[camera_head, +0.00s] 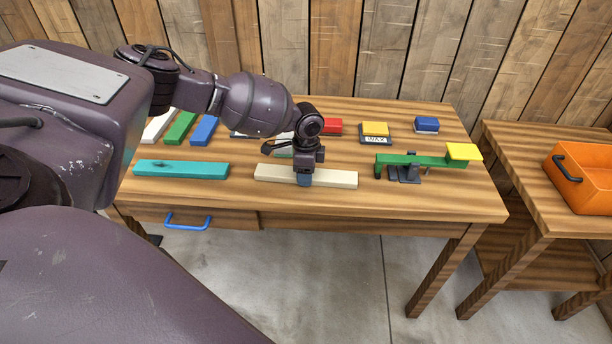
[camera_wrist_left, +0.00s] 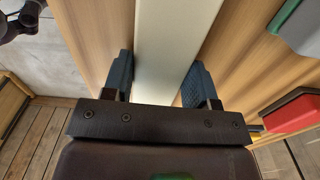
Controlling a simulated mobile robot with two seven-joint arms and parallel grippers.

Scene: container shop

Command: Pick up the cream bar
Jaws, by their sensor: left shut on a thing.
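The cream bar (camera_head: 335,178) lies lengthwise near the front of the wooden table (camera_head: 440,205) in the head view. My left gripper (camera_head: 304,181) comes down over its middle from above, with one blue finger showing on the near side. In the left wrist view the cream bar (camera_wrist_left: 172,45) runs between the two blue fingers of my left gripper (camera_wrist_left: 160,82), which is shut on it. The bar appears to rest on the table or very close to it; I cannot tell which. My right gripper is not in view.
A teal bar (camera_head: 181,169) lies to the left. A green beam on a stand (camera_head: 425,160) with a yellow end plate is at the right. Coloured blocks, including a red one (camera_head: 331,127), line the back. An orange crate (camera_head: 585,180) stands on the side table.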

